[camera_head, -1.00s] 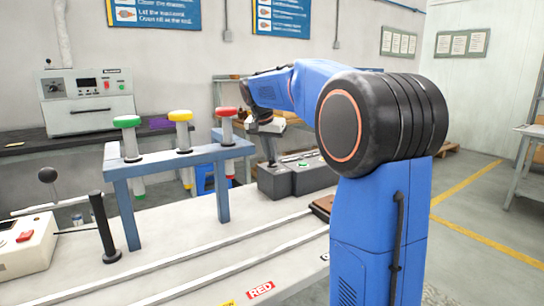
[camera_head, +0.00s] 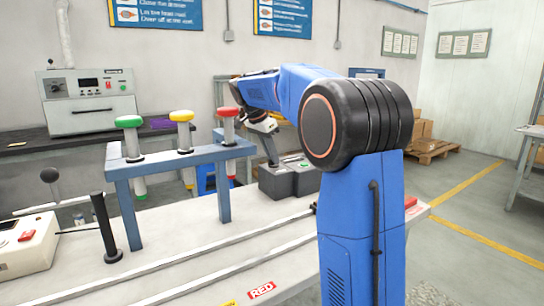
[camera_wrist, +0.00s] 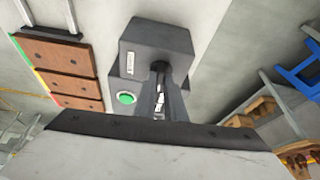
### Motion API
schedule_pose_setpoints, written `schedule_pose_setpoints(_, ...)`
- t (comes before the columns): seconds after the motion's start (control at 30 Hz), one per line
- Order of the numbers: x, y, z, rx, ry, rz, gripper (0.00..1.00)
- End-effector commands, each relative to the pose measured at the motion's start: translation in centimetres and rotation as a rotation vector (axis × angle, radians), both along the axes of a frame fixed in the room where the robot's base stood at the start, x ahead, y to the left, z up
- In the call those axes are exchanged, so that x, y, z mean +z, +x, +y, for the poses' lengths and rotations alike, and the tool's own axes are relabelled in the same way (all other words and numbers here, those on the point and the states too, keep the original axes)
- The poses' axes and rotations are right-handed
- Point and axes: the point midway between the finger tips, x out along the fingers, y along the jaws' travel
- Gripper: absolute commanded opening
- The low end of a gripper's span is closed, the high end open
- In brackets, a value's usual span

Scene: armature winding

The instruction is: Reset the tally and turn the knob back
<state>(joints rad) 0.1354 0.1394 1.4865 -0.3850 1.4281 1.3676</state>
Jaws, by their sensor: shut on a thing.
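A dark grey box unit (camera_head: 276,184) stands at the far end of the white bench. In the wrist view the unit (camera_wrist: 150,42) carries a small white label and a round green button (camera_wrist: 126,98). The green button also shows on top in the head view (camera_head: 303,164). My gripper (camera_wrist: 160,82) comes down on the unit, its fingers shut at a small black knob (camera_wrist: 160,66). In the head view my gripper (camera_head: 270,152) stands tilted over the left block of the unit. The fingers hide most of the knob, and its angle cannot be told.
A blue rack (camera_head: 180,158) with green, yellow and red-topped spools stands left of the unit. A black post (camera_head: 104,228) and a white control box (camera_head: 26,243) are at the left. The front bench is mostly clear.

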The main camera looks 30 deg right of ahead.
Motion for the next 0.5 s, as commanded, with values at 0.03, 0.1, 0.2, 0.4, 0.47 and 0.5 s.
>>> schedule_pose_setpoints(0.03,0.08,0.03,0.02,0.0,0.0,-0.002,0.0)
schedule_pose_setpoints(0.1,0.08,0.03,0.02,0.0,0.0,-0.002,0.0)
schedule_pose_setpoints(0.2,0.07,0.03,0.03,0.0,0.0,-0.002,0.0)
schedule_pose_setpoints(0.4,0.06,0.03,0.03,0.0,0.0,-0.002,0.29)
schedule_pose_setpoints(0.47,0.04,0.02,0.02,-0.001,0.0,-0.001,0.29)
schedule_pose_setpoints(0.5,0.04,0.02,0.02,0.0,0.0,-0.001,0.29)
